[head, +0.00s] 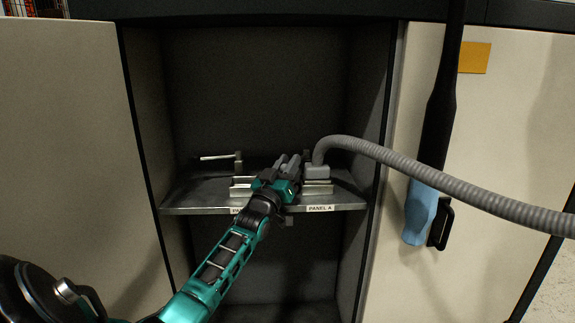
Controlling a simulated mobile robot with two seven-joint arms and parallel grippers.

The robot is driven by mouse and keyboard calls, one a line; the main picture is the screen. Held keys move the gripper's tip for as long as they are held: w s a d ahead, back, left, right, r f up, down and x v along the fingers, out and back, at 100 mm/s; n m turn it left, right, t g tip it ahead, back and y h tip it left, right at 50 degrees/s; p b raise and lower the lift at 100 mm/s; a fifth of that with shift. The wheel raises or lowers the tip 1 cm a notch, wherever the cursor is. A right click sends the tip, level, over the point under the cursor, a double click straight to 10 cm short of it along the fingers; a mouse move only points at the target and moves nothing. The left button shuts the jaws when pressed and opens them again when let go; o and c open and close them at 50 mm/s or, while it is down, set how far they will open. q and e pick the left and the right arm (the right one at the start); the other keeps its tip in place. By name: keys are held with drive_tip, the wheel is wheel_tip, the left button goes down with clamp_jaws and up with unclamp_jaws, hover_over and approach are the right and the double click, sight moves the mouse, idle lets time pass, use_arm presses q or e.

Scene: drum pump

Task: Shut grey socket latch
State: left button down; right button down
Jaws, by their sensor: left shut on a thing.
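The grey socket (318,187) sits on the shelf above the "PANEL A" label, with the grey plug (317,172) of a ribbed hose seated on it. My left gripper (290,164) reaches in from the lower left, just left of the plug. It is shut on what looks like the grey socket's latch lever; the fingers hide most of it, so its exact angle cannot be told. A second socket (240,188) stands to the left, partly behind my gripper, with a pale lever (215,157) sticking out leftward. My right gripper is not in view.
The metal shelf (190,205) lies inside an open dark cabinet. The grey ribbed hose (460,187) arcs out to the right. A black hanging piece (443,100) with a light blue end (419,215) crosses the right door (500,130) near a black handle (440,225).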

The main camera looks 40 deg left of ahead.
use_arm(q)
drive_tip(key=shift+w+d+r+n+g+y+p, duration=0.15)
drive_tip(key=shift+d+n+y+p, duration=0.15)
drive_tip(key=shift+y+p, duration=0.15)
drive_tip(key=shift+d+r+n+g+y+p, duration=0.1)
drive_tip(key=shift+d+n+g+y+p, duration=0.15)
drive_tip(key=shift+y, duration=0.2)
drive_tip(key=y, duration=0.1)
drive_tip(key=d+n+g+y+p, duration=0.1)
drive_tip(key=shift+w+f+n+y, duration=0.1)
drive_tip(key=shift+w+n+y, duration=0.15)
drive_tip(key=shift+y, duration=0.15)
drive_tip(key=shift+w+d+n+g+y, duration=0.25)
drive_tip(key=shift+d+n+g+y, duration=0.4)
drive_tip(key=shift+g+y, duration=0.35)
drive_tip(key=shift+w+d+f+y+p, duration=0.1)
drive_tip(key=shift+w+d+y+p, duration=0.25)
drive_tip(key=shift+d, duration=0.15)
drive_tip(key=c, duration=0.9)
unclamp_jaws()
drive_tip(key=shift+s+f, duration=0.1)
drive_tip(key=shift+f, duration=0.1)
